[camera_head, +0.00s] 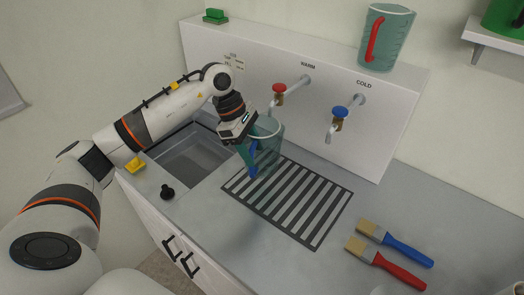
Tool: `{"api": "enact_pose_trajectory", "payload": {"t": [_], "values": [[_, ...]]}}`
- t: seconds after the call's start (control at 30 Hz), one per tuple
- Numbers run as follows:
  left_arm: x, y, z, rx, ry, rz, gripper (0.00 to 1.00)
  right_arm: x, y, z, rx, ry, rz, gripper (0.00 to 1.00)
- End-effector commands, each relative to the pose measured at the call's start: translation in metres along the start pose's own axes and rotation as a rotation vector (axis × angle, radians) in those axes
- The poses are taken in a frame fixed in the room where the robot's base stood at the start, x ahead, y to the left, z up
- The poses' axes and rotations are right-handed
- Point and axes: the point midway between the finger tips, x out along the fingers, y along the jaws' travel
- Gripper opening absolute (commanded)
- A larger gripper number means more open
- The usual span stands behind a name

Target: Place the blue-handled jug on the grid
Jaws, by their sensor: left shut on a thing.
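A clear jug with a blue handle (268,141) is in the head view, at the back left corner of the dark-striped grid (290,203). My left gripper (248,150) is shut on the jug's blue handle, with the jug roughly upright. The jug's base overlaps the grid's edge in the picture; I cannot tell whether it touches the surface. The gripper hides part of the handle. My right gripper is not in view.
A red-handled jug (393,38) stands on the ledge. The red-knob warm tap (290,88) and blue-knob cold tap (343,115) stick out above the counter. A sink (190,158) lies left. Two brushes (395,243) lie right of the grid. Most of the grid is bare.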

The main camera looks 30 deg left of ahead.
Motion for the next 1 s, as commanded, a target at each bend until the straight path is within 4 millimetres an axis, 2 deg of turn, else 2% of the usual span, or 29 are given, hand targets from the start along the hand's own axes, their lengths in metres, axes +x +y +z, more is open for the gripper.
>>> {"api": "enact_pose_trajectory", "payload": {"t": [0.03, 0.1, 0.2, 0.33, 0.57, 0.73, 0.8, 1.0], "values": [[-0.003, -0.012, -0.007, -0.001, 0.004, 0.0, 0.12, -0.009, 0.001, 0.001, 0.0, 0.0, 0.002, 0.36], [0.0, -0.026, -0.011, -0.001, 0.004, 0.0, 0.12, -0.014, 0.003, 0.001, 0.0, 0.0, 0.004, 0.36], [0.006, -0.038, -0.012, -0.002, 0.0, 0.003, 0.12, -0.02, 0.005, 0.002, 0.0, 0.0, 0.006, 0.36], [0.025, -0.036, -0.003, -0.001, -0.001, 0.004, 0.12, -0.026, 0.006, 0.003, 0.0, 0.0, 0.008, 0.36], [0.04, -0.036, 0.004, -0.002, 0.0, 0.003, 0.12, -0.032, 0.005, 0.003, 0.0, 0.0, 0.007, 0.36], [0.063, -0.035, 0.013, -0.002, 0.0, 0.005, 0.12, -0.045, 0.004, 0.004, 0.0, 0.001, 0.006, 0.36], [0.065, -0.039, 0.012, -0.001, 0.003, 0.001, 0.12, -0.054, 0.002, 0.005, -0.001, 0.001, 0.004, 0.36], [0.07, -0.04, 0.015, 0.001, 0.0, -0.001, 0.12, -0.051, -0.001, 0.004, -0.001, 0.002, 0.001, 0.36]]}}
